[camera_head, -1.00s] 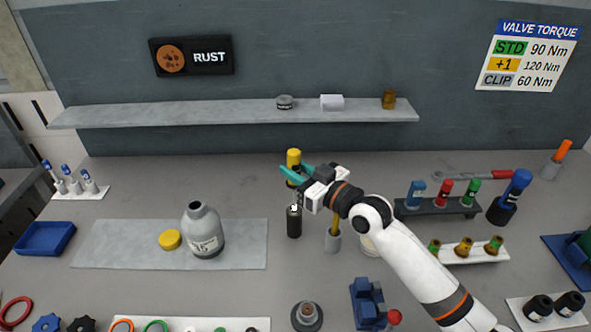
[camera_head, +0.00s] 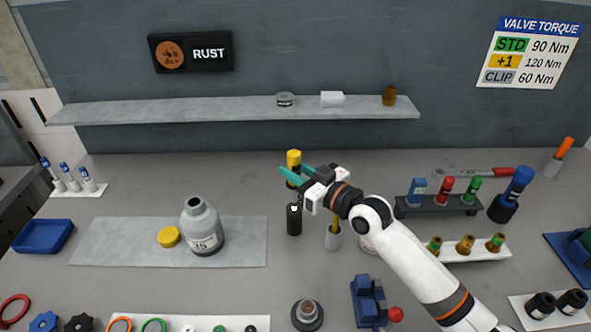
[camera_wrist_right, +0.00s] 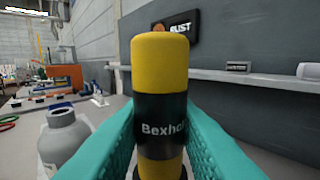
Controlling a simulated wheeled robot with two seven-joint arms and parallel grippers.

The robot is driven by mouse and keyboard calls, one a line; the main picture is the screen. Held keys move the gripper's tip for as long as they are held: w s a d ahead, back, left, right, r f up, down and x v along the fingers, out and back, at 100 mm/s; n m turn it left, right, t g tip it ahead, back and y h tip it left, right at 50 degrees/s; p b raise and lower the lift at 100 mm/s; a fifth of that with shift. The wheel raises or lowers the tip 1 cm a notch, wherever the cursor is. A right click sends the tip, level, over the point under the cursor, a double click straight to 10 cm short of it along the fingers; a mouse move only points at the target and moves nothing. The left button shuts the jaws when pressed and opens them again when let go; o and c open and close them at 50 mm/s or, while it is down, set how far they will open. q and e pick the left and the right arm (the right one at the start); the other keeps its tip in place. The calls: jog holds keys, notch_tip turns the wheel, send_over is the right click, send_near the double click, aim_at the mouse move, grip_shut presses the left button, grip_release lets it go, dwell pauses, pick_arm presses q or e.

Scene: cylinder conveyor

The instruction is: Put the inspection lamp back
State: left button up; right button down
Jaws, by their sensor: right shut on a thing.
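A yellow and black cylinder (camera_head: 293,157), which I take to be the inspection lamp, stands upright between the teal fingers of my right gripper (camera_head: 298,173). In the right wrist view the lamp (camera_wrist_right: 160,75) has yellow ends and a black band with white lettering, partly cut off. My right gripper (camera_wrist_right: 155,145) is shut on it, one finger on each side. A dark round rim (camera_wrist_right: 160,174) shows under the lamp; I cannot tell if it touches. A black cylinder (camera_head: 294,222) stands just in front of the lamp in the head view. My left gripper is not in view.
A grey bottle (camera_head: 205,232) stands on a grey mat (camera_head: 110,245) to the left. Racks of colored items (camera_head: 437,208) are at right. A shelf (camera_head: 230,110) runs along the wall behind.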

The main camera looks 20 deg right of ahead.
aim_at(299, 158)
jog(key=shift+f+b, duration=0.75)
jog(key=shift+f, duration=0.25)
jog(key=c, duration=1.1)
grip_release()
jog(key=shift+r, duration=0.1)
notch_tip(299, 158, up, 6)
jog(key=p, duration=0.6)
